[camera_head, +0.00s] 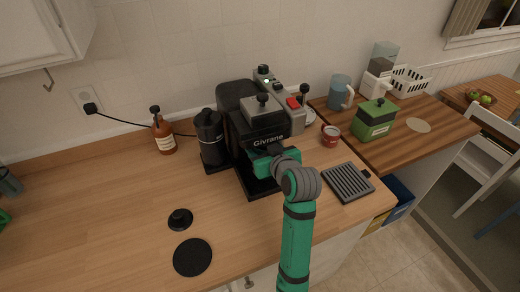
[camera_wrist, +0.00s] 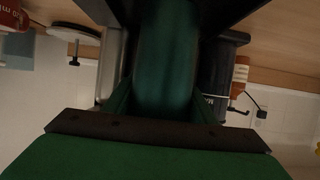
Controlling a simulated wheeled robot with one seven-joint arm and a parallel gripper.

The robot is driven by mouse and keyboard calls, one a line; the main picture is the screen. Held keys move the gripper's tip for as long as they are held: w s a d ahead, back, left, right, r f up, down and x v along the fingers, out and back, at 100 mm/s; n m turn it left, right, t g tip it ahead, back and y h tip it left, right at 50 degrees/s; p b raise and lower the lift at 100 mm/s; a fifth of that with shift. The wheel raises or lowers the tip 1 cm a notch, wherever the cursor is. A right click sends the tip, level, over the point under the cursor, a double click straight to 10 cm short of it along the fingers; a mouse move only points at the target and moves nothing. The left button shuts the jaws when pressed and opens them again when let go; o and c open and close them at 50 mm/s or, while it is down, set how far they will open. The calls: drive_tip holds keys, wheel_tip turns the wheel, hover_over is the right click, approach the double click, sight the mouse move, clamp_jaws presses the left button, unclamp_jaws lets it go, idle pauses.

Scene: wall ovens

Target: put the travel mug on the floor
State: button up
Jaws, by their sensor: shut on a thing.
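A dark teal, rounded upright body, which I take to be the travel mug (camera_wrist: 165,65), fills the middle of the wrist view. My gripper (camera_wrist: 163,105) is shut on it, one green finger on each side. In the head view my gripper (camera_head: 272,163) reaches into the front bay of the black coffee machine (camera_head: 240,118), below its brand label. The mug is hidden there behind my gripper and wrist. The tiled floor (camera_head: 405,262) shows at the lower right, beyond the wooden counter (camera_head: 110,205).
A black canister (camera_head: 210,140) stands close left of the machine, with a brown bottle (camera_head: 164,137) farther left. A red cup (camera_head: 330,134) and a grey slotted tray (camera_head: 348,183) lie to the right. A green box (camera_head: 375,120) and white chair (camera_head: 490,160) are farther right.

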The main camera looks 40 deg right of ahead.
drive_tip(key=shift+w+d+f, duration=0.15)
drive_tip(key=shift+w+f, duration=0.15)
drive_tip(key=shift+w, duration=0.2)
drive_tip(key=shift+s+f, duration=0.1)
drive_tip(key=shift+f, duration=0.3)
drive_tip(key=shift+f, duration=0.15)
drive_tip(key=o, duration=1.3)
drive_tip(key=shift+c, duration=0.2)
drive_tip(key=shift+r, duration=0.2)
drive_tip(key=v, duration=1.2)
drive_tip(key=shift+f, duration=0.15)
